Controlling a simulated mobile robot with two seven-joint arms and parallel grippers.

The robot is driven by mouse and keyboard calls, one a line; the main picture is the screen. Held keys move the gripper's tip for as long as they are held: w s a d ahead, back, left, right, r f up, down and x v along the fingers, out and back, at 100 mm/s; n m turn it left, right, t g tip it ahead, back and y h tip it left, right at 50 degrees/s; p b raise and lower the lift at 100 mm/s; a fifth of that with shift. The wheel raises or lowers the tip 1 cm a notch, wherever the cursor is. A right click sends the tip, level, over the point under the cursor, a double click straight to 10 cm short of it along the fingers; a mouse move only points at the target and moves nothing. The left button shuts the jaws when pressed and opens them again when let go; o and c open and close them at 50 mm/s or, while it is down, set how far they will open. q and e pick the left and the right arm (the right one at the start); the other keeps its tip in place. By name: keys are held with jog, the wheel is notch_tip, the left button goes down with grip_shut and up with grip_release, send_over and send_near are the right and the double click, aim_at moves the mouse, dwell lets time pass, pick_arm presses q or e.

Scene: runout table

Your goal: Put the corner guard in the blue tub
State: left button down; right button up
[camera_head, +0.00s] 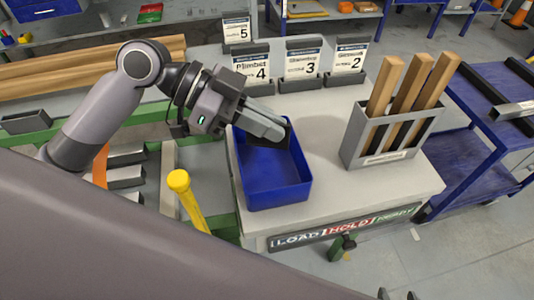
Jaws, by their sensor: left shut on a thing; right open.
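The blue tub (275,195) stands on the front left of the light table, open at the top. My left gripper (277,130) reaches in from the left and is over the far part of the tub. It is shut on a small dark piece (287,127), apparently the corner guard, mostly hidden by the fingers. I cannot tell whether the piece touches the tub's wall. My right gripper (398,295) shows only as two separated fingertips at the bottom edge; it is open, away from the tub.
A grey rack (390,145) with several wooden strips stands right of the tub. Numbered card holders (302,70) line the table behind it. A yellow-capped post (180,182) rises left of the tub. A blue cart (470,150) is at the right.

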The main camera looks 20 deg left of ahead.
pick_arm(q)
notch_tip(320, 180, down, 8)
jog(key=shift+r, duration=0.1)
dwell(0.4)
jog(key=shift+f+b, duration=0.6)
jog(key=shift+b, duration=0.05)
jog(key=c, duration=1.2)
grip_release()
jog(key=shift+c, duration=0.2)
jog(key=shift+r+p, duration=0.45)
jog(key=shift+r, duration=0.1)
jog(key=shift+a+r, duration=0.25)
jog(key=shift+a, duration=0.05)
jog(key=b+v, duration=0.1)
jog(key=v, duration=1)
